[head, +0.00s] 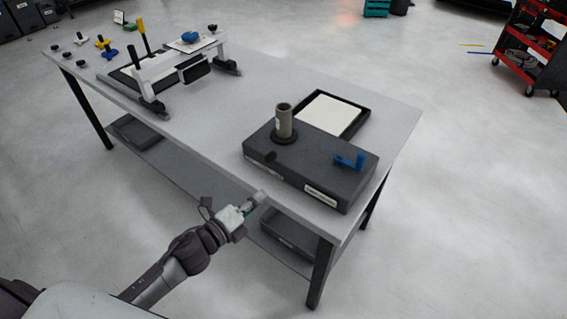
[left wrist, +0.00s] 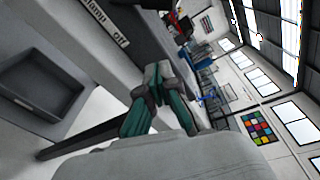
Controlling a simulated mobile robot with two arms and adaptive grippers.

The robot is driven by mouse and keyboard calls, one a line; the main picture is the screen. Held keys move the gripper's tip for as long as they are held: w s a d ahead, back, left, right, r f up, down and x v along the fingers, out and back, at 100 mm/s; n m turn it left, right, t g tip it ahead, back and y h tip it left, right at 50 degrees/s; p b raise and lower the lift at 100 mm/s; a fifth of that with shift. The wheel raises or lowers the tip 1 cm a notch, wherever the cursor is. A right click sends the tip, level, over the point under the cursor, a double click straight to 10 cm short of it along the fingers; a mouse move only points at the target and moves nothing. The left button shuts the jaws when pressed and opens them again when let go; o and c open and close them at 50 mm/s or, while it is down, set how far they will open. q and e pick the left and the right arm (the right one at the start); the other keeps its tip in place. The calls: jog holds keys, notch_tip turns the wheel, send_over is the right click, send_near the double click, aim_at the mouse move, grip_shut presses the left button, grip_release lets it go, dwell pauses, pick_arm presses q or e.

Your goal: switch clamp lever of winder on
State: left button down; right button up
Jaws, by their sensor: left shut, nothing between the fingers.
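The winder (head: 310,170) is a dark grey box near the front right corner of the table. A grey-brown upright cylinder (head: 284,121) stands on its top left, and a blue lever (head: 350,161) is on its top right. My left gripper (head: 261,197) is shut and empty, in front of the table's front edge and apart from the winder. In the left wrist view the gripper's fingertips (left wrist: 157,82) are together, and the winder's label (left wrist: 107,22) reads "clamp off" at the top. My right gripper is not in view.
The grey table (head: 215,130) is bare in the middle. A dark-framed white tray (head: 327,114) lies behind the winder. A white frame with black and yellow handles (head: 180,68) stands at the far left end. A dark bin (head: 288,235) sits on the lower shelf.

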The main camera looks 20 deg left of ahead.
aim_at(268, 158)
pick_arm(q)
jog(key=w+d+r+m+p, duration=0.1)
jog(key=w+r+p, duration=0.2)
jog(key=w, duration=0.6)
jog(key=shift+w+d+r+h+p, duration=0.15)
jog(key=shift+d+r+h+p, duration=0.2)
jog(key=shift+p, duration=0.5)
jog(key=shift+d, duration=0.1)
